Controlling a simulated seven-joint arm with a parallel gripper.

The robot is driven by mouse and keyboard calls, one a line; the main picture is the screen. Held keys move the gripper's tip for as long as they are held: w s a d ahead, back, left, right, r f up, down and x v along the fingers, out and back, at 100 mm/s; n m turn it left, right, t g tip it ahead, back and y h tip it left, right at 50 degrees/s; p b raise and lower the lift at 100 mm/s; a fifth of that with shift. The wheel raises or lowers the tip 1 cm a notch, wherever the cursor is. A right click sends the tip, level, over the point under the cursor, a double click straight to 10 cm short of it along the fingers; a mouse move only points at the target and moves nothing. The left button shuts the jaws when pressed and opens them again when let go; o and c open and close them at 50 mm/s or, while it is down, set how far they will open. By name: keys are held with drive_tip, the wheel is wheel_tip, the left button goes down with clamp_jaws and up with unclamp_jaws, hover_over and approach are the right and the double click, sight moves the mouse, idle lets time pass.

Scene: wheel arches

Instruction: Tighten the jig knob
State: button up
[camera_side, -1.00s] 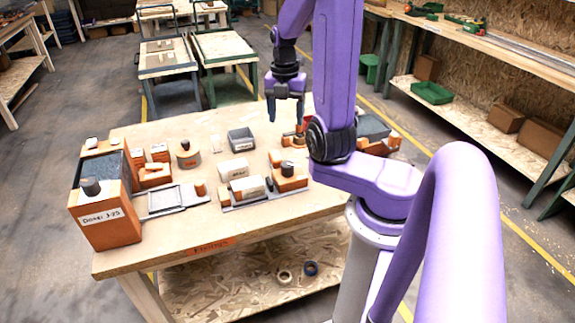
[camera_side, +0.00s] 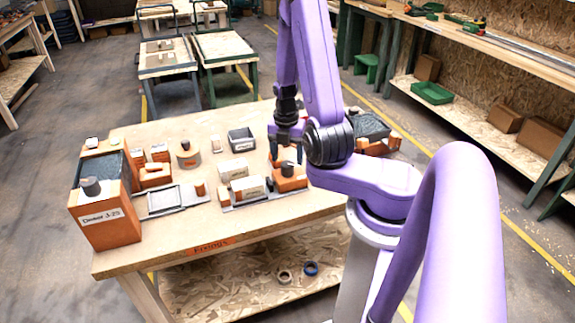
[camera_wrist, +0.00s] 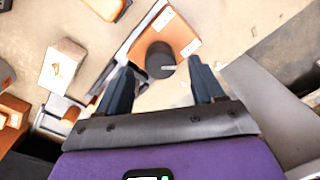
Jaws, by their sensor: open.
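The jig knob is a dark cylinder (camera_wrist: 160,54) with a pale mark on its side, upright on an orange block (camera_wrist: 172,27). In the side view, the knob (camera_side: 287,169) sits on its orange block (camera_side: 290,181) at the right end of a grey jig plate (camera_side: 243,199). My gripper (camera_side: 287,157) points down just above and around the knob's position in that view. In the wrist view, the open fingers (camera_wrist: 158,68) lie left and right of the knob with gaps on both sides. I cannot tell whether the tips are level with the knob.
A white block (camera_side: 247,187) stands left of the knob on the same plate. A grey bin (camera_side: 241,140) is behind. A large orange-and-dark fixture (camera_side: 108,222) with another dark knob stands at the table's left. The table's front strip (camera_side: 270,225) is clear.

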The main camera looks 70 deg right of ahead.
sight(288, 164)
drive_tip(key=shift+f, duration=2)
drive_tip(key=c, duration=1)
